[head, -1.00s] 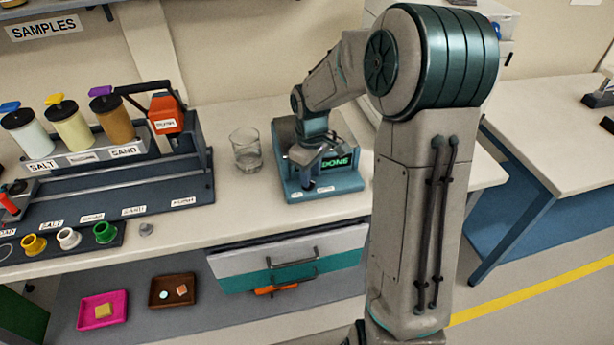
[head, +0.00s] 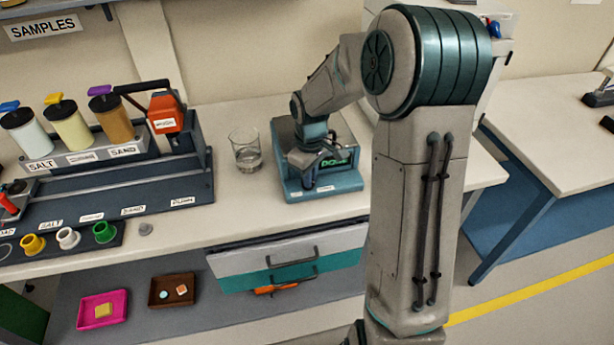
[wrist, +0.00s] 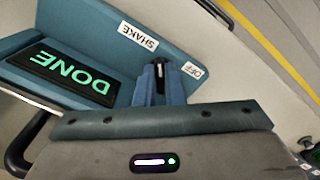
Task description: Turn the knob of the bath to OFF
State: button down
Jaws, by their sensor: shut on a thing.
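The bath (head: 340,183) is a teal box on the bench with a lit display (wrist: 72,75) that reads DONE. The wrist view shows its SHAKE label (wrist: 139,35) and OFF label (wrist: 192,70) on the front panel. My gripper (wrist: 160,88) is shut on the dark knob (wrist: 160,68), which has a pale mark and shows between the fingertips near the OFF label. Most of the knob is hidden, so I cannot tell its exact setting. In the head view my gripper (head: 308,180) is at the bath's front and partly covers the display.
A glass beaker (head: 245,150) stands just left of the bath. A rack of sample jars (head: 68,128) and an orange-red device (head: 167,115) are further left. Drawers (head: 290,258) with handles are below the bench front. A clear strip of bench lies before the bath.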

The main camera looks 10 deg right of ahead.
jog(key=m+b, duration=0.1)
jog(key=m, duration=0.2)
jog(key=shift+s+a+f+b, duration=0.1)
jog(key=shift+a+b, duration=0.05)
jog(key=shift+b, duration=0.15)
jog(key=m+b, duration=0.1)
jog(key=m, duration=0.4)
jog(key=shift+a, duration=0.15)
jog(key=m+b, duration=0.1)
jog(key=m, duration=0.2)
jog(key=shift+a+m, duration=0.15)
jog(key=shift+m, duration=0.15)
jog(key=shift+a+m, duration=0.1)
jog(key=shift+m, duration=1.8)
jog(key=c, duration=1.5)
grip_release()
